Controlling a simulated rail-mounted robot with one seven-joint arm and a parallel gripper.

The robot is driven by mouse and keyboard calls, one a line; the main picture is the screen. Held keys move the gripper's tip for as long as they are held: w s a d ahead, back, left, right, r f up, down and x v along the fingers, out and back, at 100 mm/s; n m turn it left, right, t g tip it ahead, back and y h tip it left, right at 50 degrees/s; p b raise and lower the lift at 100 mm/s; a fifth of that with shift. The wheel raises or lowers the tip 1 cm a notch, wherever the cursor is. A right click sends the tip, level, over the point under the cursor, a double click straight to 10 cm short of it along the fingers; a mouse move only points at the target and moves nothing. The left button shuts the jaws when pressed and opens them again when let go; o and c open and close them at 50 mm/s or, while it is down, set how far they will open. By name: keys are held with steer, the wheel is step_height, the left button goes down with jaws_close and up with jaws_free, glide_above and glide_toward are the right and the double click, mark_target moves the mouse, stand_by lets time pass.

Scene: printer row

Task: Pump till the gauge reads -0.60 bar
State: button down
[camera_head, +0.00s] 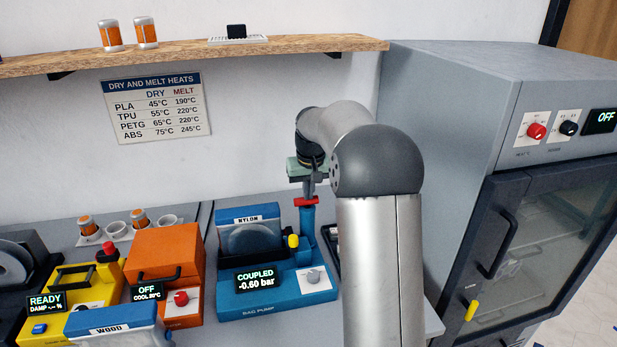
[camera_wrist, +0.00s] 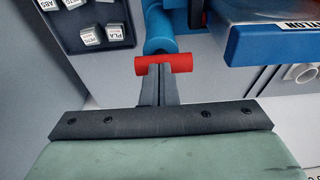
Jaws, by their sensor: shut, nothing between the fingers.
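The blue bag pump (camera_head: 238,309) stands on the bench, and its gauge display (camera_head: 256,280) reads "COUPLED -0.60 bar". The red pump handle (camera_head: 306,202) is at the top of the blue pump cylinder (camera_head: 307,222); in the wrist view the handle (camera_wrist: 142,66) lies across the cylinder (camera_wrist: 161,38). My gripper (camera_head: 309,187) is shut and empty, right over the handle. In the wrist view its fingertips (camera_wrist: 160,68) overlap the handle; I cannot tell whether they touch it. A spool case labelled NYLON (camera_head: 249,217) sits on the pump.
An orange heater box (camera_head: 166,252) and a yellow unit (camera_head: 68,282) stand left of the pump. A grey oven cabinet (camera_head: 430,150) stands at the right. A wooden shelf (camera_head: 190,52) runs above. A dark tray with labelled cubes (camera_wrist: 72,28) lies beside the cylinder.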

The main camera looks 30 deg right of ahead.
steer(key=p+v, duration=0.1)
steer(key=v, duration=1.3)
steer(key=shift+w, duration=0.1)
steer(key=s+a+f+n, duration=0.1)
steer(key=s+a+f, duration=0.4)
steer(key=s+a, duration=0.75)
steer(key=s+a+f+g, duration=0.1)
steer(key=s+f, duration=0.4)
steer(key=s, duration=0.5)
steer(key=s+a+f+n, duration=0.1)
steer(key=s+a+f, duration=0.2)
steer(key=s+f, duration=0.3)
steer(key=s, duration=0.4)
steer(key=shift+a+f+g+y, duration=0.3)
steer(key=shift+a+f+g, duration=0.05)
steer(key=shift+a+g, duration=0.05)
steer(key=shift+s, duration=0.1)
